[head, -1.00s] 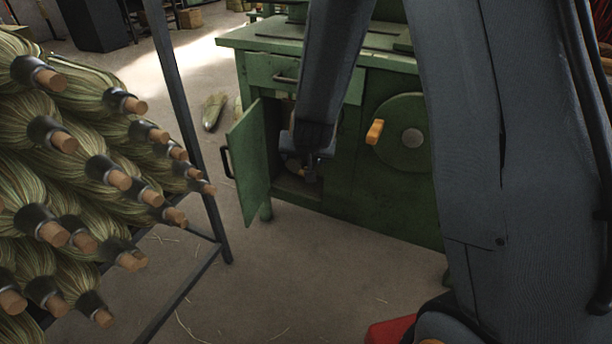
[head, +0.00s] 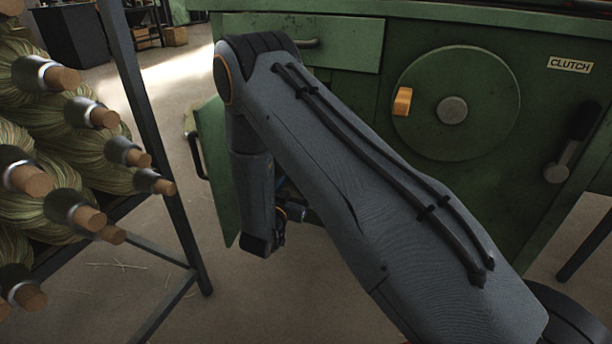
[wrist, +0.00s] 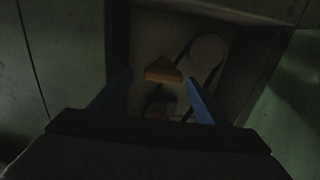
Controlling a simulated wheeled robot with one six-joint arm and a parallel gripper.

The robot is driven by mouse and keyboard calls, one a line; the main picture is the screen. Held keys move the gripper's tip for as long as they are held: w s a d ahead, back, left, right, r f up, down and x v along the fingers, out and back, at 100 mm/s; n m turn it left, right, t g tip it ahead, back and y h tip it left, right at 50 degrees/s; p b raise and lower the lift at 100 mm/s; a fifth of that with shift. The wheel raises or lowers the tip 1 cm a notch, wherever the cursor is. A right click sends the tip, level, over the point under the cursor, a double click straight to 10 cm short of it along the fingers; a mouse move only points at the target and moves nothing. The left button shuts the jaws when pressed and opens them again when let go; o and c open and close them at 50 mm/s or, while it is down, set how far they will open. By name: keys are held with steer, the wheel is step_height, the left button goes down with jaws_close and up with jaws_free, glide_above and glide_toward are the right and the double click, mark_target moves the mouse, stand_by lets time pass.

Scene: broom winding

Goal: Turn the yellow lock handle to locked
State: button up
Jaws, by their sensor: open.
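A yellow-orange handle (wrist: 163,71) shows in the wrist view inside the open cabinet compartment, against a pale panel. My gripper (wrist: 160,78) is open, its two blue fingers pointing into the compartment, one on each side of the handle. Both fingertips look apart from it; how far it lies beyond them is hard to judge in the dark.
The green machine has a round disc (head: 487,105) with an orange knob (head: 402,102), a "CLUTCH" label (head: 570,65) and a black lever (head: 573,145). The open cabinet door (head: 212,165) stands left of my arm. A broom rack (head: 165,150) is further left.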

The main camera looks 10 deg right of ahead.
steer(key=b+x, duration=0.2)
steer(key=x, duration=0.3)
steer(key=shift+w+b, duration=0.3)
steer(key=shift+w, duration=0.15)
steer(key=shift+x, duration=0.8)
